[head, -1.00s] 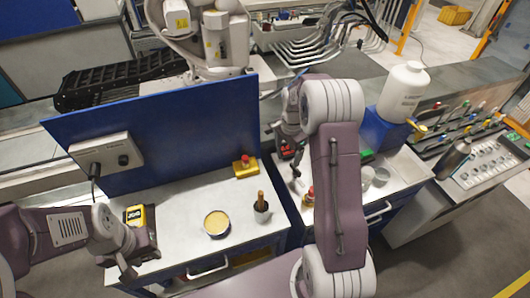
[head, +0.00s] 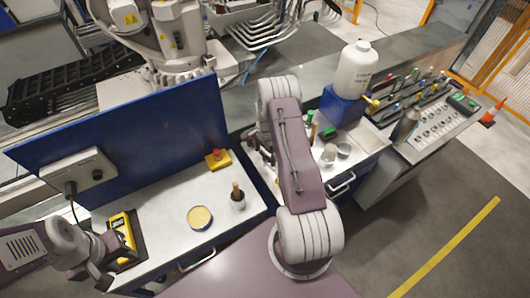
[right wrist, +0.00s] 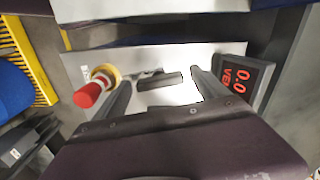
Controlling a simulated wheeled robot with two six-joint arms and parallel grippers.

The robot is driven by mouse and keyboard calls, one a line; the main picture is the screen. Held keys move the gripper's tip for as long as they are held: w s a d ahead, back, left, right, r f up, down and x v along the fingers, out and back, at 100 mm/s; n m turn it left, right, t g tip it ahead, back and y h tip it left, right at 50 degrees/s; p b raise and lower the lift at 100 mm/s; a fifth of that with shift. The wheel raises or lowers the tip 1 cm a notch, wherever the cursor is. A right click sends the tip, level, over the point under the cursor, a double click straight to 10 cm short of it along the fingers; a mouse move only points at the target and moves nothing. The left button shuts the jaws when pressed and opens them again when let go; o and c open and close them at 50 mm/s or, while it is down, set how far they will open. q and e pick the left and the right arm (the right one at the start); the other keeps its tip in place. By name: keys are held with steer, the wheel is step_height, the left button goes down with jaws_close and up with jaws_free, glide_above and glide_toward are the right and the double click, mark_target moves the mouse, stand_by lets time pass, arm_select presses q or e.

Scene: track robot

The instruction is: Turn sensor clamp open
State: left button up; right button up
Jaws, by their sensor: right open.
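In the right wrist view my right gripper (right wrist: 161,78) is open, with its two dark fingers apart. A small grey bar with a dark end (right wrist: 160,82), which may be the sensor clamp's handle, shows between the fingers over a pale surface. I cannot tell whether they touch it. A red knob on a yellow and white base (right wrist: 95,86) is left of the fingers. A display with red digits (right wrist: 238,77) is to their right. In the head view my right arm hides its gripper and the clamp. My left gripper (head: 106,272) is beside a yellow meter (head: 122,238); its jaws are unclear.
A round tin (head: 199,217), a pot with a wooden-handled tool (head: 238,200) and a red button on a yellow box (head: 217,160) stand on the left bench. A blue panel (head: 130,140) stands behind the left bench.

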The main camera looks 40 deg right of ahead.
steer(key=shift+a+f, duration=0.1)
steer(key=shift+f, duration=0.15)
steer(key=c, duration=1.4)
steer(key=shift+f+n+b, duration=0.15)
steer(key=shift+n+b, duration=1.15)
steer(key=shift+n, duration=0.2)
steer(key=n+b, duration=0.2)
steer(key=n, duration=0.1)
steer(key=shift+n, duration=0.4)
steer(key=n+b, duration=0.1)
steer(key=n, duration=0.3)
steer(key=shift+b, duration=0.3)
steer(key=shift+r+n+b, duration=0.2)
steer(key=shift+n+b, duration=0.35)
steer(key=shift+n, duration=1.95)
steer(key=o, duration=1.4)
